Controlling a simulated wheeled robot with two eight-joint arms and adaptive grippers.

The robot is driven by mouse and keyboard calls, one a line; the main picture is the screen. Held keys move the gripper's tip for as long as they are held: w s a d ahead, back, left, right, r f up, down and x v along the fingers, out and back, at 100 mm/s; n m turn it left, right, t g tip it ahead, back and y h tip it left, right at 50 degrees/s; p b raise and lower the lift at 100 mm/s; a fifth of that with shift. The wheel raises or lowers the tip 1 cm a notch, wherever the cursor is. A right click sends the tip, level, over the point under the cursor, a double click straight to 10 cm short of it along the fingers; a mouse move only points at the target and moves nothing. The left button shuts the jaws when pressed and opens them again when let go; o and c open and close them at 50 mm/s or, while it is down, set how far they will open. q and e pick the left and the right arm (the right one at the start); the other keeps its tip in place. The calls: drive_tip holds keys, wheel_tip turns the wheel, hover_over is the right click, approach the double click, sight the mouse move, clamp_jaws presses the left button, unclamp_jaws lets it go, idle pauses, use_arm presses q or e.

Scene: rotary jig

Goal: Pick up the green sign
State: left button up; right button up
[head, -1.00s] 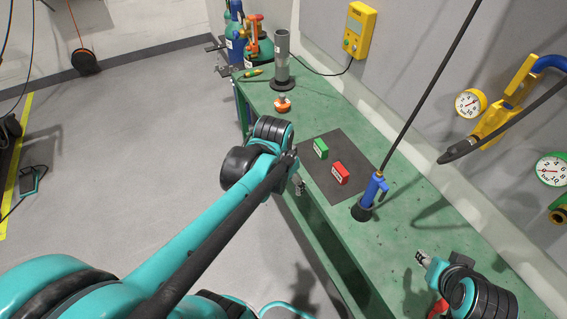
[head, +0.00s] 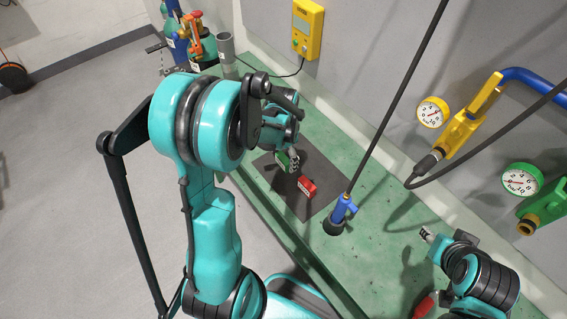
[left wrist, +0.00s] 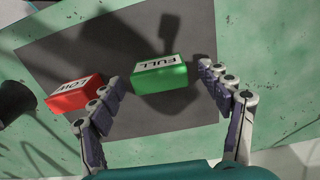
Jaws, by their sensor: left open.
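The green sign (head: 283,162), a small block with a white FULL label, lies on the dark mat (head: 318,205) on the green bench. In the left wrist view the green sign (left wrist: 160,75) shows between and just beyond the fingertips of my left gripper (left wrist: 164,78). That gripper is open, and in the head view (head: 292,160) it is over the sign and partly hides it. The red sign (head: 307,186), labelled LOW, lies beside it on the mat; in the left wrist view the red sign (left wrist: 75,93) is left of the left finger. My right gripper (head: 427,234) is at the lower right, its jaw state unclear.
A blue torch-like tool (head: 342,212) with a black hose stands right of the mat. Gauges (head: 432,112) and valves are on the wall. A grey cylinder (head: 226,52) and gas bottles are at the far left end. The bench right of the mat is mostly clear.

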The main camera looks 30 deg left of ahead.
use_arm(q)
drive_tip(key=shift+f, duration=0.55)
drive_tip(key=c, duration=1.2)
drive_tip(key=shift+c, duration=0.2)
drive_tip(key=shift+r, duration=0.15)
